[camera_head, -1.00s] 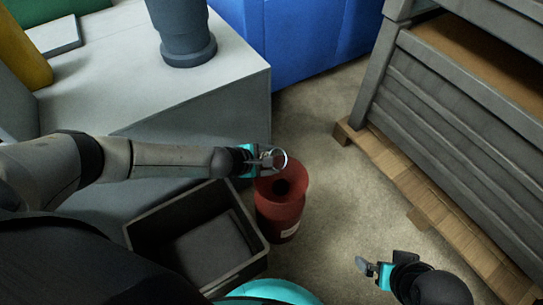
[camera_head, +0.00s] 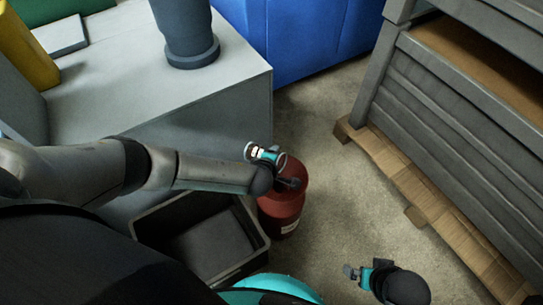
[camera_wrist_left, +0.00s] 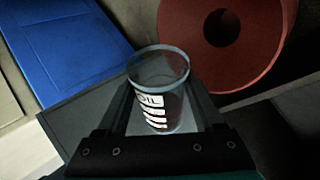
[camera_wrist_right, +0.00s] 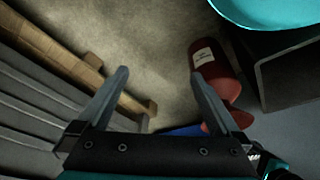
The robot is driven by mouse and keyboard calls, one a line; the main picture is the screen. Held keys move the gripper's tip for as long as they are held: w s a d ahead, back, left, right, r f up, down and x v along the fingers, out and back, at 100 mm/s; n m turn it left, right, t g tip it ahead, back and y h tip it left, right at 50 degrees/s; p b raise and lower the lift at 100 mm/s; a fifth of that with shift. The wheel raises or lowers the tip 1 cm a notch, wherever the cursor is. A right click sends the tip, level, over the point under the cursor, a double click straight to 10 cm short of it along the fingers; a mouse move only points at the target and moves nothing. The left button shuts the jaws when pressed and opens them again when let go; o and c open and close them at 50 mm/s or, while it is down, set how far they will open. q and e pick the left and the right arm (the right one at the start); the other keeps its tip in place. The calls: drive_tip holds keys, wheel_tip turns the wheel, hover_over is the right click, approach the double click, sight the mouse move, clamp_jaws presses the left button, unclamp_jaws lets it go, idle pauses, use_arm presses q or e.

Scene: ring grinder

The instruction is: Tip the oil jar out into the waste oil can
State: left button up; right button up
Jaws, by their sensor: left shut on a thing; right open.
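The waste oil can (camera_head: 279,212) is red, with a wide top, and stands upright on the floor beside the grey cabinet. In the left wrist view its top (camera_wrist_left: 268,55) shows a dark round hole. My left gripper (camera_head: 277,162) is over the can's top edge and partly hides it in the head view. It is shut on the oil jar (camera_wrist_left: 155,108), a clear glass with a white label, whose rim points toward the can. I cannot tell how far the jar is tilted or what is in it. My right gripper (camera_head: 352,272) is open and empty, low at the right.
A black open bin (camera_head: 165,240) stands left of the can. The grey cabinet (camera_head: 110,85) is behind my left arm. A blue container (camera_head: 300,35) is at the back, and a grey crate (camera_head: 450,120) on a wooden pallet (camera_head: 425,195) stands right. Floor between is clear.

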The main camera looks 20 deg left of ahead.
use_arm(q)
drive_tip(key=shift+d+r+m+t+y+p, duration=0.3)
drive_tip(key=shift+d+m+y+p, duration=0.2)
drive_tip(key=shift+y+p, duration=0.45)
drive_tip(key=shift+m+y, duration=0.3)
drive_tip(key=shift+y, duration=0.25)
use_arm(e)
drive_tip(key=shift+g, duration=0.4)
drive_tip(key=shift+s+d+f, duration=0.1)
drive_tip(key=shift+s+f, duration=0.35)
drive_tip(key=shift+f, duration=0.35)
drive_tip(key=shift+s+d+f, duration=0.1)
drive_tip(key=shift+s+f, duration=0.4)
drive_tip(key=shift+f, duration=0.25)
drive_tip(key=shift+s+d+f, duration=0.1)
drive_tip(key=shift+s+f, duration=0.35)
drive_tip(key=shift+f, duration=0.35)
use_arm(q)
drive_tip(key=shift+a, duration=0.1)
